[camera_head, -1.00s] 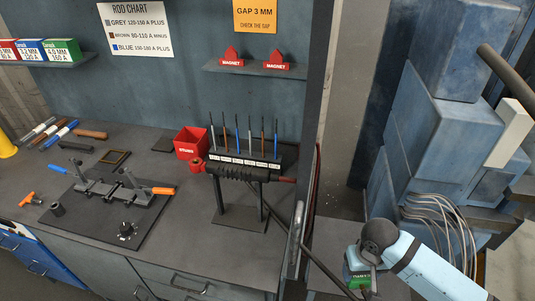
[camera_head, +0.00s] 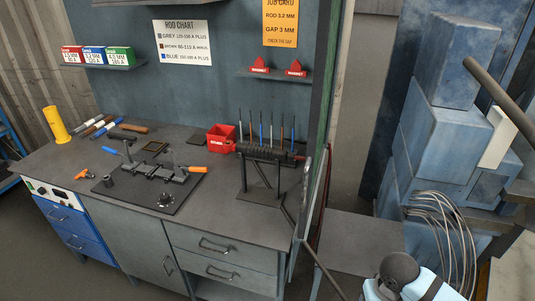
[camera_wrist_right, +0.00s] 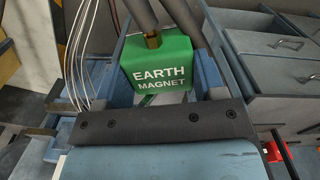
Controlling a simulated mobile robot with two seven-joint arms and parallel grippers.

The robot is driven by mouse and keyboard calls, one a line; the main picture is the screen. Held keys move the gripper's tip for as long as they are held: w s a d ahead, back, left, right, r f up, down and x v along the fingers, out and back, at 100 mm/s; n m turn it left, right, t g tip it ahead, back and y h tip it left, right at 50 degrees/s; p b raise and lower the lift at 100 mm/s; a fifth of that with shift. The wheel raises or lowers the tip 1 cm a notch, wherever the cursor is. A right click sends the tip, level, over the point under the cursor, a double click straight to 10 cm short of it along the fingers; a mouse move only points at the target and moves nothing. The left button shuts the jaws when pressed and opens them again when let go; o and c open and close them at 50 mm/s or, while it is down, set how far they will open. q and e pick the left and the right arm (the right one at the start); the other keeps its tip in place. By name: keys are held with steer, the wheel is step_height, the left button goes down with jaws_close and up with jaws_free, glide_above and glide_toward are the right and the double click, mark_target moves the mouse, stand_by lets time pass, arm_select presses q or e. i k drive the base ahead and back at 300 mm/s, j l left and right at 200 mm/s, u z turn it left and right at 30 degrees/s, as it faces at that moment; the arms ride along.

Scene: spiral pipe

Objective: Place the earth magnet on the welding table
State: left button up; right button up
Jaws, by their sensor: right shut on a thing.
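The earth magnet (camera_wrist_right: 158,78) is a green block with white lettering and a brass fitting on top, joined to a dark cable. My right gripper (camera_wrist_right: 166,62) is shut on it in the right wrist view. In the head view only part of my right arm shows at the bottom right; the magnet and fingers are out of frame. A grey workbench (camera_head: 225,222) with drawers fills the left and middle. A lower grey surface (camera_head: 358,242) lies to its right. I cannot tell which is the welding table. My left gripper is not in view.
A clamp fixture (camera_head: 155,172) on a dark plate, a red box (camera_head: 220,139) and a stand (camera_head: 250,180) with several rods behind it occupy the bench. Stacked blue blocks (camera_head: 445,140) and looped cables (camera_head: 445,225) stand at right. The lower grey surface looks clear.

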mark_target(58, 172)
steer(key=k+u, duration=0.2)
steer(key=u, duration=0.15)
steer(key=k+j+u, duration=0.1)
steer(key=u, duration=0.3)
steer(key=k+u, duration=0.1)
steer(key=u, duration=1.25)
steer(key=i+l+u, duration=0.35)
steer(key=i+u, duration=0.15)
steer(key=i+l, duration=0.4)
steer(key=i, duration=0.2)
steer(key=i+l, duration=0.4)
steer(key=i, duration=0.2)
steer(key=i+l, duration=0.4)
steer(key=i, duration=0.2)
steer(key=i+l, duration=0.1)
steer(key=i, duration=2.45)
steer(key=i+z, duration=0.3)
steer(key=i+j+z, duration=0.25)
steer(key=i, duration=0.2)
